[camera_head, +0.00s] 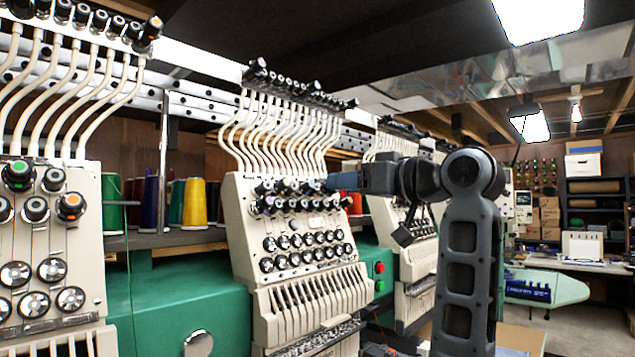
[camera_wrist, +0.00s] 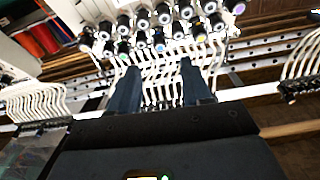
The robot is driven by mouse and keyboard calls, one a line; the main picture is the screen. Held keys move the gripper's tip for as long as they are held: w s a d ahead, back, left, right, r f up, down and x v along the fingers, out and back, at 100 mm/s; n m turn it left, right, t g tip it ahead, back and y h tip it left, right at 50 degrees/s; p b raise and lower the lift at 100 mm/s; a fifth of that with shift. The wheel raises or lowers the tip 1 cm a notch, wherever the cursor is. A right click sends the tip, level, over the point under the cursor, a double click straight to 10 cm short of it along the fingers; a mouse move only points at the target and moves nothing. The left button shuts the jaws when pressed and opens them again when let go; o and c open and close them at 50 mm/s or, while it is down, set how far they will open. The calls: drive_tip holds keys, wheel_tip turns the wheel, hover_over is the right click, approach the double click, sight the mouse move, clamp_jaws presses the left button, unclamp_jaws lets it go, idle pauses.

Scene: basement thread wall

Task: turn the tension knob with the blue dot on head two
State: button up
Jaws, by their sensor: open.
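The middle embroidery head (camera_head: 290,230) is cream and carries rows of dark tension knobs (camera_head: 300,241) on its sloped face. Some upper knobs have coloured dots, but I cannot surely pick out the blue one in the head view. My gripper (camera_wrist: 157,68) is open, with its two dark blue fingers apart and nothing seen between them but white tubes behind. In the wrist view a knob with a bluish centre (camera_wrist: 159,46) shows just beyond the fingertips. Contact is not visible. In the head view my gripper comes from the right at upper-knob height; its tips are hard to make out.
Another cream head (camera_head: 55,225) stands at the left and one more (camera_head: 415,245) behind my arm. White thread tubes (camera_head: 285,130) rise above the middle head. Thread cones (camera_head: 195,203) stand on a shelf between heads. A green machine body (camera_head: 165,300) runs below.

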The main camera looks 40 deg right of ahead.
sight(311, 184)
drive_tip(key=shift+w+p, duration=1.05)
drive_tip(key=shift+w, duration=2.85)
drive_tip(key=shift+c, duration=0.4)
drive_tip(key=shift+r, duration=0.1)
clamp_jaws()
